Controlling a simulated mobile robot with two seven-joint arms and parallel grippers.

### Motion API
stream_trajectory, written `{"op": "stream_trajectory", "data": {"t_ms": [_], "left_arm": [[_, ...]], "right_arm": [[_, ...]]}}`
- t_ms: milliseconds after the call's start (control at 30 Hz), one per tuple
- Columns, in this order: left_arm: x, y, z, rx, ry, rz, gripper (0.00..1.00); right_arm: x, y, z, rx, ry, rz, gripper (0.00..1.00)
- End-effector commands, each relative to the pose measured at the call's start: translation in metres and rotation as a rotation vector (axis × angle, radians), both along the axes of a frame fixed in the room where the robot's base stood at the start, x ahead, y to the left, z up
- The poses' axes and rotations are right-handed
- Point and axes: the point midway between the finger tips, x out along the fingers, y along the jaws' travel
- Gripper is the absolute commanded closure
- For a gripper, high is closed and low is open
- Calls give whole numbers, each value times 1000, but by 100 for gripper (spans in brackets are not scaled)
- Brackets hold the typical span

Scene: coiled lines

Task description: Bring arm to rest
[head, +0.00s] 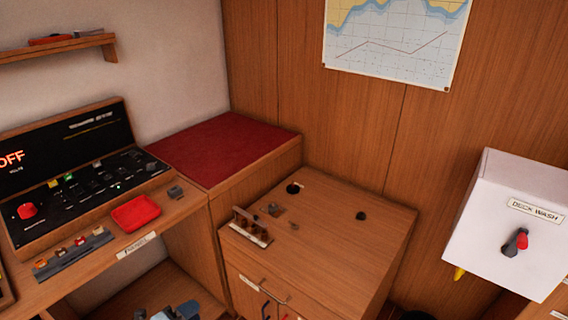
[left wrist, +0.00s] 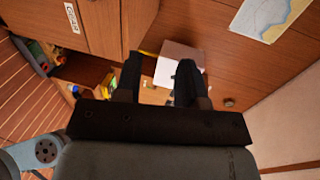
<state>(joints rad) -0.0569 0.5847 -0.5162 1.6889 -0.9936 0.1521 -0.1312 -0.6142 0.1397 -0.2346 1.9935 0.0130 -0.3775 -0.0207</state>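My left gripper (left wrist: 158,78) shows in the left wrist view with its two dark fingers apart. The gap between them is empty, and a white box shows beyond it. In the head view only a small blue-grey part of my arm shows at the bottom edge, left of centre; its fingers cannot be made out there. My right gripper is in neither view.
A wooden cabinet (head: 345,232) stands at centre, beside a red-topped bench (head: 225,145). A switch panel (head: 85,170) and a red tray (head: 136,213) are at left. The white deck wash box (head: 510,225) juts out at right. A chart (head: 395,40) hangs on the wall.

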Motion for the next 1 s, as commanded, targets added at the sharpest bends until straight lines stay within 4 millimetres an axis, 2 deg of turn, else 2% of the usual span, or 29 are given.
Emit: {"op": "stream_trajectory", "data": {"t_ms": [33, 300, 500, 800, 867, 900, 1000], "left_arm": [[-11, -13, -22, -90, 36, 43, 64], [-66, -47, -71, -625, 324, 361, 64], [-111, -55, -108, -978, 598, 577, 64], [-163, -62, -144, -1305, 910, 753, 64], [-171, -63, -143, -1354, 961, 775, 64], [-169, -62, -120, -1339, 952, 774, 64], [-169, -61, -108, -1327, 951, 783, 64]], "right_arm": [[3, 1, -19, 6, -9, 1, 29], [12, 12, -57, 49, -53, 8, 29], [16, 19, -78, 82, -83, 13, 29], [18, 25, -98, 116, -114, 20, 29], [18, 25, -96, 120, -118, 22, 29], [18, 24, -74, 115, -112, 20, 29], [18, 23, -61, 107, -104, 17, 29]]}}
